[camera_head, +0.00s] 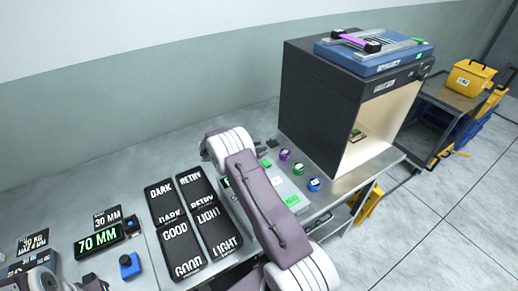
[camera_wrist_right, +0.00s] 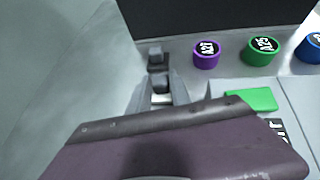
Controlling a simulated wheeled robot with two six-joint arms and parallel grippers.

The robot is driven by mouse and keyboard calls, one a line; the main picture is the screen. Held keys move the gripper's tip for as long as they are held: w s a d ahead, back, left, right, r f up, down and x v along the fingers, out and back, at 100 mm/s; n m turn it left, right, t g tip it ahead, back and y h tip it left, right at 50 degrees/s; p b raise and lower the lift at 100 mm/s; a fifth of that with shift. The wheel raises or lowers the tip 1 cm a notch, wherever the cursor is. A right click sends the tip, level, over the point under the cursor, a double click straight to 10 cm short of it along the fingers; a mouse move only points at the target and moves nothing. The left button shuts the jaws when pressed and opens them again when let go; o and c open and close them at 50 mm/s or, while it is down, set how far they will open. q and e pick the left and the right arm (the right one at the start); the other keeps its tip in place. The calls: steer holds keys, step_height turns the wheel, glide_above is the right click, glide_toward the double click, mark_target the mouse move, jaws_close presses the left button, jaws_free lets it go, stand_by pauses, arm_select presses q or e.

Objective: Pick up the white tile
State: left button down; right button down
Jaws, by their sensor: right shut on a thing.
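My right arm reaches over the table in the head view, and its gripper (camera_head: 271,143) is small and mostly behind the arm's white wrist joint. In the right wrist view my right gripper (camera_wrist_right: 160,76) is shut on a small pale piece, the white tile (camera_wrist_right: 162,98), of which only a sliver shows between the fingers. The rest of the tile is hidden by the fingers and my dark arm link. Of my left arm only a part shows at the bottom left of the head view; its gripper jaws are not visible.
Purple (camera_head: 284,155), green (camera_head: 298,169) and blue (camera_head: 314,184) round pots stand right of the gripper. A large dark box cabinet (camera_head: 310,100) with a lit opening stands behind. Dark label trays (camera_head: 181,248) and a 70 MM display (camera_head: 99,240) lie to the left.

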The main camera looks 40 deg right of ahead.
arm_select(q)
steer(key=shift+f, duration=0.2)
arm_select(e)
steer(key=r, duration=0.4)
steer(key=shift+s+r, duration=0.2)
steer(key=shift+s, duration=0.2)
arm_select(q)
steer(key=shift+f+b, duration=0.4)
steer(key=shift+b, duration=0.15)
arm_select(e)
steer(key=s+a+r, duration=0.1)
steer(key=s+r, duration=0.5)
steer(key=s, duration=0.5)
steer(key=shift+a+r, duration=0.2)
steer(key=shift+a, duration=0.15)
